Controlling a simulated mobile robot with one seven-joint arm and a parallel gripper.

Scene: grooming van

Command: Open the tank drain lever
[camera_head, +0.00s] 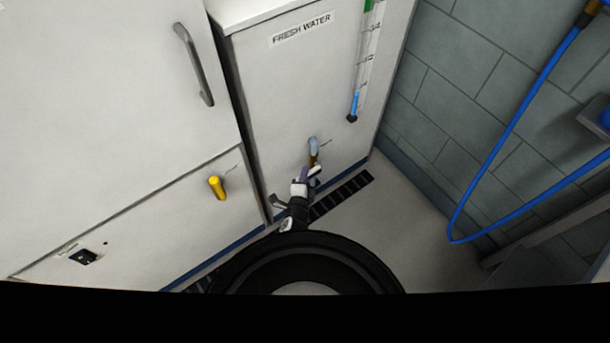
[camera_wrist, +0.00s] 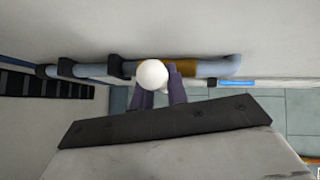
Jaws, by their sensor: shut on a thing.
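The white tank (camera_head: 285,90) is labelled FRESH WATER and has a grey drain pipe (camera_head: 313,145) with a brass section low on its front. In the wrist view the pipe (camera_wrist: 210,68) runs along the tank face, with the brass section (camera_wrist: 183,67) behind the fingers. The drain lever's round white end (camera_wrist: 152,74) shows at the tips of my gripper's purple fingers (camera_wrist: 161,92). My gripper (camera_head: 308,174) is shut on the lever, just below the brass section in the head view. The rest of the lever is hidden behind the fingers and the white end.
A yellow handle (camera_head: 217,187) sticks out of the cabinet at left, and a grey door handle (camera_head: 194,64) is above it. A dark floor grate (camera_head: 342,194) lies at the tank's foot. A blue hose (camera_head: 500,142) hangs at right. Some floor between is clear.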

